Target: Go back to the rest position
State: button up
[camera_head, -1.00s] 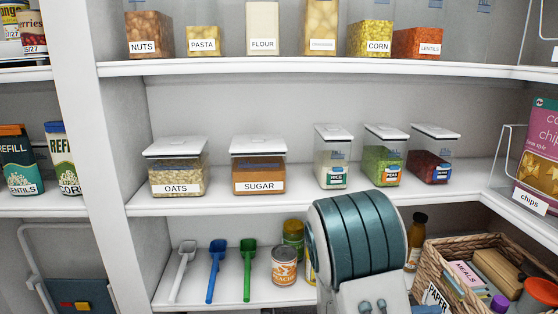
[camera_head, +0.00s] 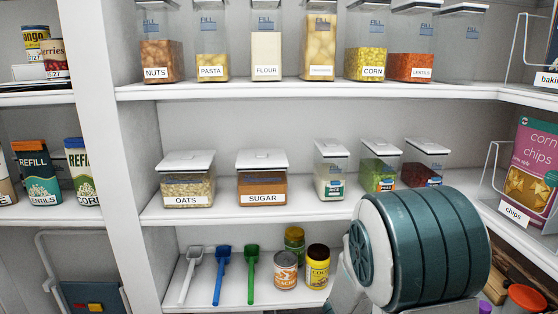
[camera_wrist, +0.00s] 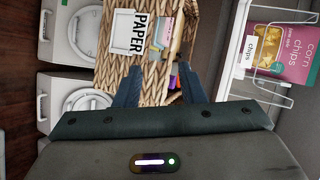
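My gripper (camera_wrist: 160,70) shows in the wrist view with its two dark fingers spread apart. Nothing is held between them. Behind the fingers is a wicker basket (camera_wrist: 113,22) with a PAPER label, some way beyond the fingertips. In the head view my teal arm link fills the lower right, and my gripper itself does not show there. The arm hides most of the basket and the right part of the bottom shelf.
The middle shelf (camera_head: 225,213) holds oats (camera_head: 188,190), sugar (camera_head: 262,188) and several smaller containers. Three scoops and cans stand below. A corn chips bag (camera_head: 530,165) sits at the right, near my arm. White appliances (camera_wrist: 70,100) lie left in the wrist view.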

jog(key=a+r+n+t+y+p, duration=0.2)
jog(key=a+r+n+y+p, duration=0.9)
jog(key=a+r+n, duration=0.45)
jog(key=s+d+r+n+g+p, duration=0.1)
jog(key=s+r+n+g+p, duration=0.2)
jog(key=s, duration=0.6)
jog(key=s+r+n+g+p, duration=0.3)
jog(key=s+r+n+p, duration=0.5)
jog(key=s+r+n, duration=0.2)
jog(key=shift+d+r+y, duration=0.3)
jog(key=shift+d+r, duration=0.1)
jog(key=shift+r, duration=0.45)
